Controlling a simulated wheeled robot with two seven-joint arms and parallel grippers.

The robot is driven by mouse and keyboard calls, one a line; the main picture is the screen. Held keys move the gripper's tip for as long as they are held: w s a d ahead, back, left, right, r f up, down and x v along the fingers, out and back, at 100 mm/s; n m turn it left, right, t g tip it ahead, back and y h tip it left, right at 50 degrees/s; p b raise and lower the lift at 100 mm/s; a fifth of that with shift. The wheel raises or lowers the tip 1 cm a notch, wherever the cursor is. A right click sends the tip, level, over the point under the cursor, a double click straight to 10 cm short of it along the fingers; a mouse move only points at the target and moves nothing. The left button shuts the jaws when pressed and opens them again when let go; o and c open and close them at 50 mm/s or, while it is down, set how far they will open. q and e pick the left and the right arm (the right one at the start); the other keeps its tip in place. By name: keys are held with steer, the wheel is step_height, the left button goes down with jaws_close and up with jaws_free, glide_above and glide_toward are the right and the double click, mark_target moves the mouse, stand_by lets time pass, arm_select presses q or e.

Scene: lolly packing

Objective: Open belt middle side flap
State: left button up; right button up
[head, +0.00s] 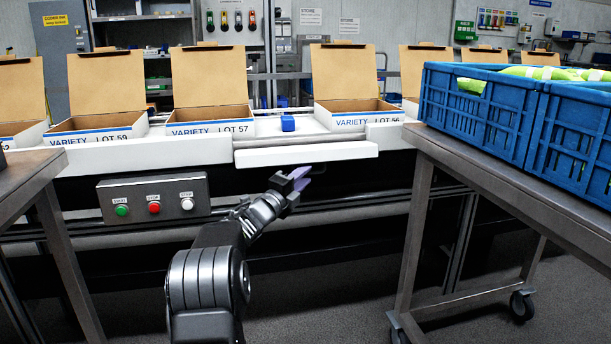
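The belt's middle side flap seems to be the long white panel (305,153) on the front side of the conveyor, between the LOT 57 and LOT 56 boxes. It sits a little lower than the white side rails beside it and stands out towards me; I cannot tell how far it is tilted. My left gripper (301,179), with pale purple fingertips, is just below the panel, pointing up and right. I cannot tell whether it touches the panel or how far apart its fingers are. My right gripper is not in view.
Open boxes, including LOT 57 (210,118) and LOT 56 (352,112), stand on the belt. A small blue block (288,123) is behind the panel. A button box (154,198) is at left. Blue crates (481,112) stand on a right-hand table (500,185); another table (22,180) is left.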

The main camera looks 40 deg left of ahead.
arm_select(q)
steer(key=a+v, duration=0.1)
steer(key=v, duration=0.5)
steer(key=shift+s+d+p, duration=0.15)
steer(key=shift+d+p, duration=0.25)
steer(key=shift+p, duration=0.05)
steer(key=shift+c, duration=0.4)
